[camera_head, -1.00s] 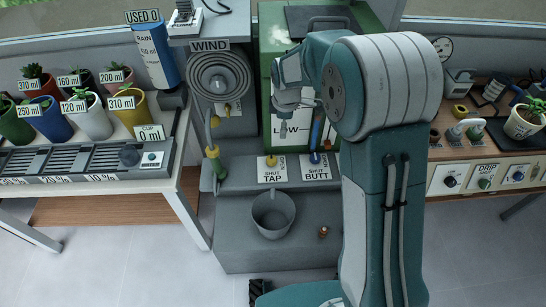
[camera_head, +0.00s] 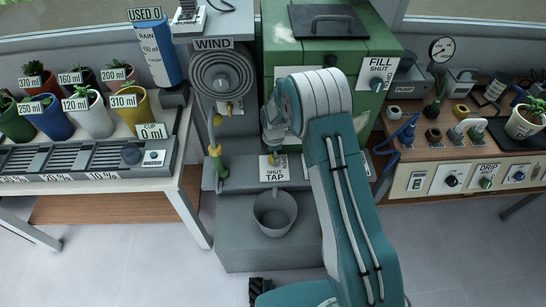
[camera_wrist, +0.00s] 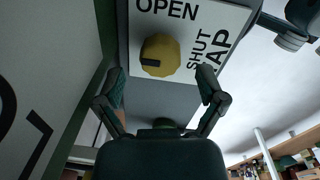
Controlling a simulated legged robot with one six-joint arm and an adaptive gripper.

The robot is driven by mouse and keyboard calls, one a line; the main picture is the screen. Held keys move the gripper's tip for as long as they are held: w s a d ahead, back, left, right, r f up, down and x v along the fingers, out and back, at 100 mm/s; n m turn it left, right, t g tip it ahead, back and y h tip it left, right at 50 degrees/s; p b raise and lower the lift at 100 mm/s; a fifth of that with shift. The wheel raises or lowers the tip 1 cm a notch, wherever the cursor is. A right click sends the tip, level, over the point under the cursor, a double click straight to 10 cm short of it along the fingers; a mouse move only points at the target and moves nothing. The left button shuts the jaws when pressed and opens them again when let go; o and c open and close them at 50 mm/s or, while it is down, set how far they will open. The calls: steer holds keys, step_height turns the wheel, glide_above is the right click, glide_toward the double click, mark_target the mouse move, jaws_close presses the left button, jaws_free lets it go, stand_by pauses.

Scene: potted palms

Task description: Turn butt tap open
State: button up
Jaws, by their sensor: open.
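The blue butt tap and its SHUT/BUTT plate are hidden behind my arm in the head view and do not show in the wrist view. The yellow tap knob (camera_head: 273,159) stands above the SHUT TAP plate (camera_head: 274,174), left of my arm. In the wrist view, the yellow knob (camera_wrist: 160,55) with its dark mark lies just beyond my gripper (camera_wrist: 160,80), between OPEN and SHUT on the plate (camera_wrist: 215,18). My gripper's two fingers are spread and empty, with no contact visible on the knob.
A grey bucket (camera_head: 274,214) sits on the grey step below. A yellow-ended hose (camera_head: 214,150) hangs left. Benches with pots (camera_head: 93,117) and a blue hose (camera_head: 404,132) flank the area.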

steer(key=shift+d+f, duration=0.1)
steer(key=shift+f, duration=0.8)
steer(key=c, duration=1.2)
steer(key=shift+o, duration=0.2)
steer(key=shift+m, duration=0.5)
steer(key=m, duration=0.3)
steer(key=shift+m, duration=0.4)
steer(key=m, duration=0.4)
steer(key=shift+m, duration=0.3)
steer(key=m, duration=0.4)
steer(key=shift+w, duration=0.1)
steer(key=m, duration=0.4)
steer(key=shift+h, duration=0.3)
steer(key=shift+m, duration=0.5)
